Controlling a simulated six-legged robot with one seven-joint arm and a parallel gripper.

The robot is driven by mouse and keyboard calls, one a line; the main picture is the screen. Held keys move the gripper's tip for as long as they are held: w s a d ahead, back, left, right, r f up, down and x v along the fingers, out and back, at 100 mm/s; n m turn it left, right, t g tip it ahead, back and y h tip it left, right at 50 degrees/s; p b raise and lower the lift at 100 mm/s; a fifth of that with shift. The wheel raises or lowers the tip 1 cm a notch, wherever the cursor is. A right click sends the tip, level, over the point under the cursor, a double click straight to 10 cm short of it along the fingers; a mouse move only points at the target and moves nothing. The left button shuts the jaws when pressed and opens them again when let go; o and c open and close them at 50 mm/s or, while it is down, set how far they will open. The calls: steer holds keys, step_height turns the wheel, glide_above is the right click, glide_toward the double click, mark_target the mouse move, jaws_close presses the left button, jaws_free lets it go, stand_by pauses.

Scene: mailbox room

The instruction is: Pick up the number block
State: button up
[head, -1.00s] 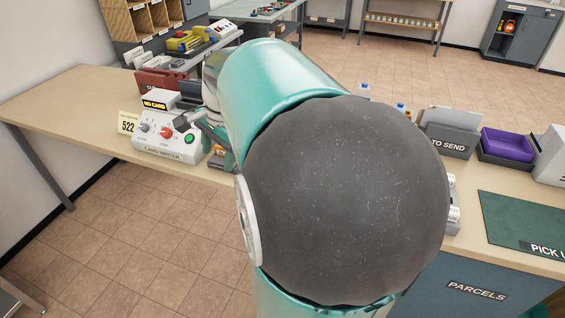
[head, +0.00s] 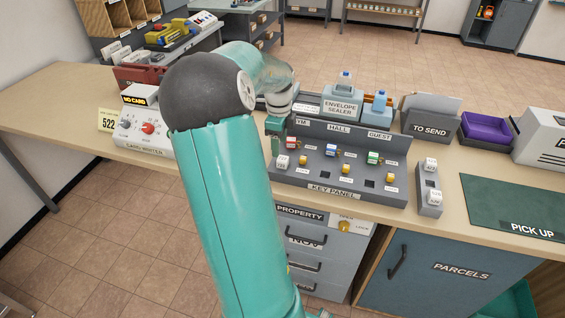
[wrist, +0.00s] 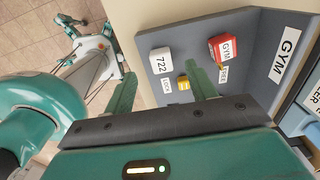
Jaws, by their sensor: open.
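A white number block marked 722 (wrist: 161,61) sits on the grey key panel (wrist: 185,30) in the wrist view. In the head view a white block (head: 282,162) sits at the panel's left end, below the gym column. My gripper (wrist: 164,80) is open and empty, with one green finger on each side of the 722 block in the picture. How far the fingertips are from the block is hard to tell. In the head view my gripper (head: 275,135) is at the panel's left edge, partly hidden by my own arm.
A red gym tag (wrist: 222,50) stands close to the right finger. The card writer (head: 145,146) is to the left, the envelope sealer (head: 341,106) behind. The green pick-up mat (head: 505,200) is clear.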

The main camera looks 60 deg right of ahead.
mark_target(280, 158)
step_height(280, 158, down, 7)
steer(key=shift+s+r, duration=0.1)
steer(key=shift+s, duration=0.05)
steer(key=shift+c, duration=0.3)
steer(key=c, duration=1)
